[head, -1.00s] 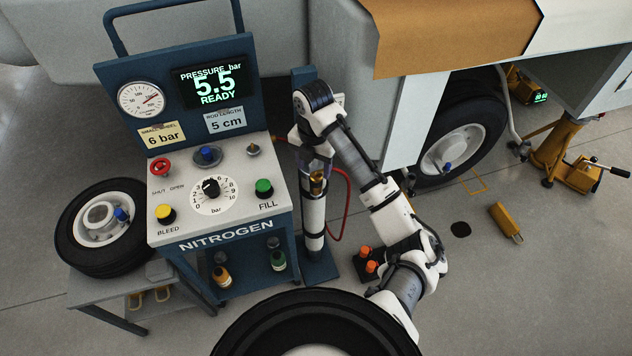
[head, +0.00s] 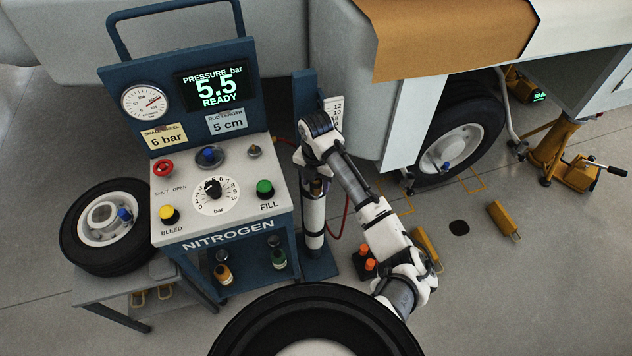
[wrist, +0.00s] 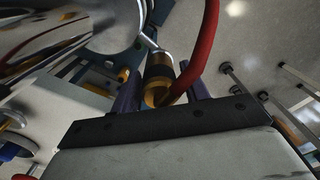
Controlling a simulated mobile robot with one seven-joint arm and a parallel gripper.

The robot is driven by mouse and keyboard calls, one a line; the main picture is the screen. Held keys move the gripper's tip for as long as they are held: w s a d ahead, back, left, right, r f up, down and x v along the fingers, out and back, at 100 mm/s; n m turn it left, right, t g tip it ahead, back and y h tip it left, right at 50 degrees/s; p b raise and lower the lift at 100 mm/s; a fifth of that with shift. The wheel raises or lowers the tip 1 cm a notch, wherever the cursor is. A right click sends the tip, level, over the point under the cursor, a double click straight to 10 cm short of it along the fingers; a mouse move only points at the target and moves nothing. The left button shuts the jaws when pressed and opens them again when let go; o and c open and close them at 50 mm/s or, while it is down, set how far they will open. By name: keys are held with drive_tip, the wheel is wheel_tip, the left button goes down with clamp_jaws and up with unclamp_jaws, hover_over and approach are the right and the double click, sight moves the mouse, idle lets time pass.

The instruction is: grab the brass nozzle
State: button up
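The brass nozzle (wrist: 158,92), a short cylinder with a dark band and a metal stem, shows in the wrist view. It sits between the two dark purple fingers of my gripper (wrist: 163,86). The fingers are apart, with visible room on the right side of the nozzle, where the red hose (wrist: 208,45) passes close by. In the head view my gripper (head: 316,178) is in front of the upright post right of the nitrogen cart, and my arm mostly hides the nozzle there. The hose (head: 346,212) hangs right of the post.
The nitrogen cart (head: 225,238) stands left of my arm, its display reading 5.5 READY. A small wheel (head: 75,245) lies on its side shelf. A large tyre (head: 235,325) is at the front. Yellow chocks (head: 502,220) lie on open floor at right.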

drive_tip(key=c, duration=0.9)
drive_tip(key=shift+o, duration=0.2)
drive_tip(key=shift+r, duration=0.1)
